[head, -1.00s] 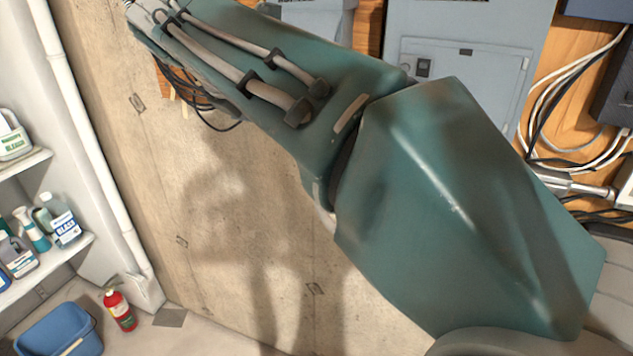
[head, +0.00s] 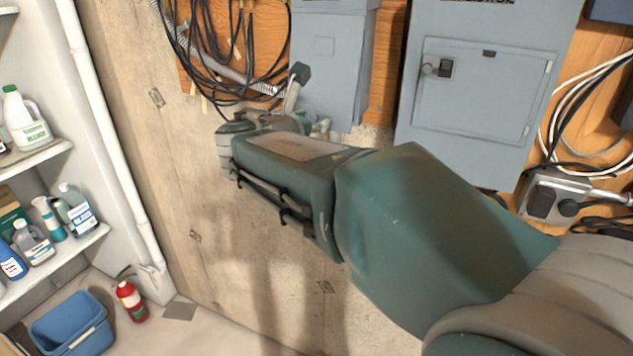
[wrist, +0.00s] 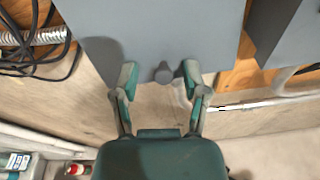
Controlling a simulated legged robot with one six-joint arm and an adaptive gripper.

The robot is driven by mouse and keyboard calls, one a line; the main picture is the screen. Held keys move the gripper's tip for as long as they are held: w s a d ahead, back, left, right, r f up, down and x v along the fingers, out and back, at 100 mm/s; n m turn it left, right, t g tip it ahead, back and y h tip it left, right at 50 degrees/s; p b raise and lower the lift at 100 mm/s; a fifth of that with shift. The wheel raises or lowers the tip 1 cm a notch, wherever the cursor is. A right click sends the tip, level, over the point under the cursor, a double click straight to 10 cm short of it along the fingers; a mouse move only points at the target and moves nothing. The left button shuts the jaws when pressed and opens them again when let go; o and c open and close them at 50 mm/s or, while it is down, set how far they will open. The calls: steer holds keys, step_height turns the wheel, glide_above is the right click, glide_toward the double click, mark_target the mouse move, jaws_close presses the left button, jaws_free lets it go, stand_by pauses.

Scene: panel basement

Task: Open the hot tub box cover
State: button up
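A narrow grey box (head: 334,60) hangs on the wall at the top of the head view; its cover looks shut. No label on it can be read, so I cannot tell for sure that it is the hot tub box. In the wrist view the grey box (wrist: 150,28) fills the top, with a small grey knob-like piece (wrist: 163,73) at its lower edge. My gripper (wrist: 160,82) is open, its two fingers apart on either side of that piece, with nothing held. In the head view my gripper (head: 308,100) is at the box's lower part.
A larger grey panel (head: 480,90) with a latched door hangs to the right. Black cables (head: 225,50) and a metal conduit are to the left. White cables (head: 570,110) hang far right. Shelves with bottles (head: 75,210), a blue bucket (head: 72,325) and a fire extinguisher (head: 131,302) stand at left.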

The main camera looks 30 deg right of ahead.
mark_target(319, 118)
steer(key=w+d, duration=0.1)
steer(key=d+f+t+h, duration=0.1)
steer(key=d, duration=0.1)
steer(key=shift+w, duration=0.4)
steer(key=shift+s+a+r+h, duration=0.1)
steer(key=shift+a+r+h, duration=0.05)
steer(key=shift+a+h, duration=0.15)
steer(key=v, duration=1)
steer(key=s+d+f+m+g+y, duration=0.2)
steer(key=s+d+f+m+g, duration=0.1)
steer(key=s+f+m, duration=0.3)
steer(key=shift+s+f+g+y, duration=0.15)
steer(key=shift+g+y, duration=0.15)
steer(key=shift+d, duration=0.1)
